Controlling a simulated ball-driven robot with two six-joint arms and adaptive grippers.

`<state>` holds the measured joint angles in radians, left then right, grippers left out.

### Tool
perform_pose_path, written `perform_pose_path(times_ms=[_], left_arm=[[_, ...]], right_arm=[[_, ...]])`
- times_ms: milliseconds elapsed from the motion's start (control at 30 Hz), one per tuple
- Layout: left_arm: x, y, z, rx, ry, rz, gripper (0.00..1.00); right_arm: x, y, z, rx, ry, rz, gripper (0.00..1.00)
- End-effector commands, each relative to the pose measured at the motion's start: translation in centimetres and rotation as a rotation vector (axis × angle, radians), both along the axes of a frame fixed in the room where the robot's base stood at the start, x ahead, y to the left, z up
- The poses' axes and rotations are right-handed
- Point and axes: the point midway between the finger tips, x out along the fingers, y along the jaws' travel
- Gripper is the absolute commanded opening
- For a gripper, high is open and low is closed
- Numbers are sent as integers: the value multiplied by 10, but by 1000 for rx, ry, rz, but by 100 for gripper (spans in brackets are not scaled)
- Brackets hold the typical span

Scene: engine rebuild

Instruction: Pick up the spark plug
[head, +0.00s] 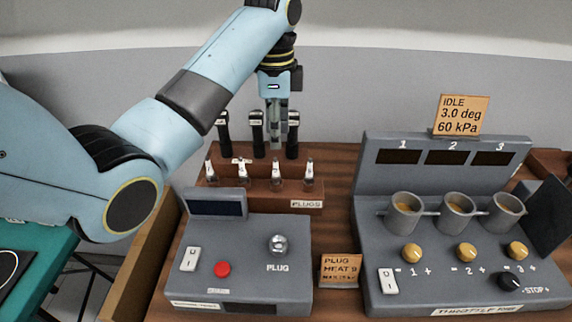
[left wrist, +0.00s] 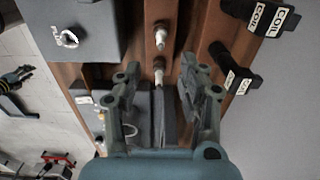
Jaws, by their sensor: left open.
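Several spark plugs with white tops stand upright in a row in a brown wooden rack labelled PLUGS (head: 262,200); one is the spark plug (head: 277,176) below my gripper. My left gripper (head: 276,138) points down over the rear of the rack, open, with nothing held. In the left wrist view, its two fingers (left wrist: 161,88) are spread apart, with one spark plug (left wrist: 158,70) just beyond the gap between them and another farther up. The fingers appear apart from the plugs. My right gripper is not in view.
Black coils (head: 257,130) stand behind the plugs, close to the gripper. A grey tester (head: 240,290) with a red button and PLUG socket sits in front. A card (head: 340,270) reads PLUG HEAT 9. A throttle unit (head: 470,260) stands at right.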

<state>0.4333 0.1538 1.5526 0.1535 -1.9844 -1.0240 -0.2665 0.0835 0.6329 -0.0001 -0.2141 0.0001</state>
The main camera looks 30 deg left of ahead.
Motion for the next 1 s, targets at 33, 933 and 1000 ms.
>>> perform_pose_path(times_ms=[33,933,1000], left_arm=[[-1,0,-13,-1,6,0,41],[3,5,-97,1,2,0,41],[3,5,-97,1,2,0,35]], right_arm=[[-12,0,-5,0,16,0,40],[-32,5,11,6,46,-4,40],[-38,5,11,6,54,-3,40]])
